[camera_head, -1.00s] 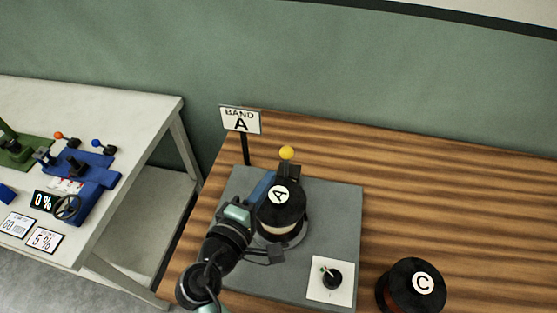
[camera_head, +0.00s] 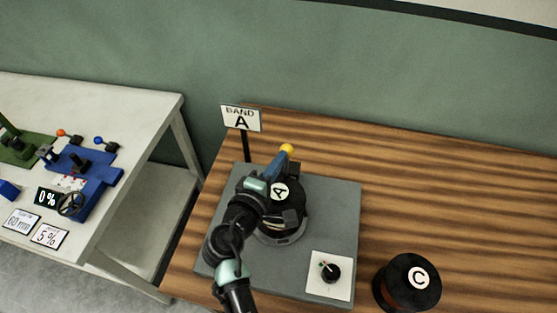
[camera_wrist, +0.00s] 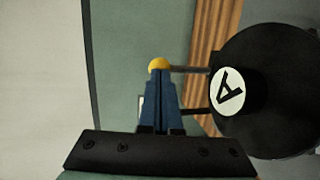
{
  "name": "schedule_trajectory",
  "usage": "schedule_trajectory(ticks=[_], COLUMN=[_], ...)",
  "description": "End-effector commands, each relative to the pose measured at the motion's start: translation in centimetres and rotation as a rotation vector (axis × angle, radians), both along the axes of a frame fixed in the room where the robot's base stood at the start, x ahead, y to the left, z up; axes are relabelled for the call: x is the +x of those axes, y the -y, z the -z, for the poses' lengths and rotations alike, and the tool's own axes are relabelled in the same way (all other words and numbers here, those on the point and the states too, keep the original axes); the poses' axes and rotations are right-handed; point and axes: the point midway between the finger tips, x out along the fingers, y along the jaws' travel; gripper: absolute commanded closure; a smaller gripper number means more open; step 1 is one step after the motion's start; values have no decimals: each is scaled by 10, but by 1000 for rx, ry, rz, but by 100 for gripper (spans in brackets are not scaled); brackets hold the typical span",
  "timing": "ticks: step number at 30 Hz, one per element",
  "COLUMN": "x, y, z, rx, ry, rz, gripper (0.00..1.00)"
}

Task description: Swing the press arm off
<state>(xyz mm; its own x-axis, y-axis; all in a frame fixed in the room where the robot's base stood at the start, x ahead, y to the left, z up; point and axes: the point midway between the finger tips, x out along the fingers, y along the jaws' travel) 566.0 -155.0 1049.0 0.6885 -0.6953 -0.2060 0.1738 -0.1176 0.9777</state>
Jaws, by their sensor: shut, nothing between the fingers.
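The press arm ends in a yellow knob (camera_head: 287,148) behind the black spool A (camera_head: 295,212). My gripper (camera_head: 283,158) reaches over the left part of spool A. Its blue fingers (camera_wrist: 160,78) are shut and empty, pointing at the knob. I cannot tell whether they touch it. My arm hides part of the spool and most of the press arm in the head view.
Spool A stands on a grey base plate (camera_head: 342,225) with a dial (camera_head: 330,272) at front right. A "BAND A" sign (camera_head: 240,118) stands at its back left. Spool C (camera_head: 408,285) is at the right. A white table (camera_head: 135,120) with blue and green devices is at left.

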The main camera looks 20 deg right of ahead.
Motion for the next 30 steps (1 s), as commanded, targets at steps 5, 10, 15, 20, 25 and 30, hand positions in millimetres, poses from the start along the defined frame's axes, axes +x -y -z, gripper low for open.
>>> schedule_trajectory(ticks=[5,10,15,20,25,30], x=[10,26,45,63,73,79], y=[7,18,32,43,50,54], z=[-10,-16,-14,-7,3,7], rx=[33,89,159,223,269,265], ry=[-48,-130,-230,-325,-397,-394], rz=[2,2,4,3,2,1], gripper=[100,100,100,100,100,100])
